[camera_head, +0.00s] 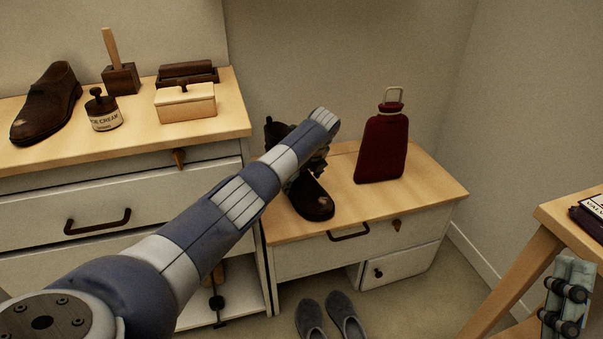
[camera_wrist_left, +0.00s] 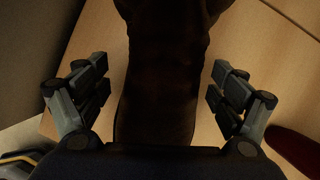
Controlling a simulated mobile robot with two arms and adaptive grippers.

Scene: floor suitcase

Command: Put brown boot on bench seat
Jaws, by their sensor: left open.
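The dark brown boot (camera_head: 313,200) stands upright on the wooden bench seat (camera_head: 422,186), toe towards the front edge. Its middle is hidden behind my left arm. In the left wrist view the boot (camera_wrist_left: 160,95) lies between the two spread fingers of my left gripper (camera_wrist_left: 158,82), with a gap on each side. My left gripper is open around the boot and not closed on it. In the head view it is mostly hidden by its own wrist. My right gripper (camera_head: 565,300) shows partly at the lower right edge; its opening is unclear.
A dark red bottle-shaped item (camera_head: 382,147) stands right of the boot on the bench. A brown shoe (camera_head: 47,104), a cream jar (camera_head: 103,112) and boxes sit on the left cabinet. Grey slippers (camera_head: 330,316) lie on the floor. A wooden stand (camera_head: 560,214) is at right.

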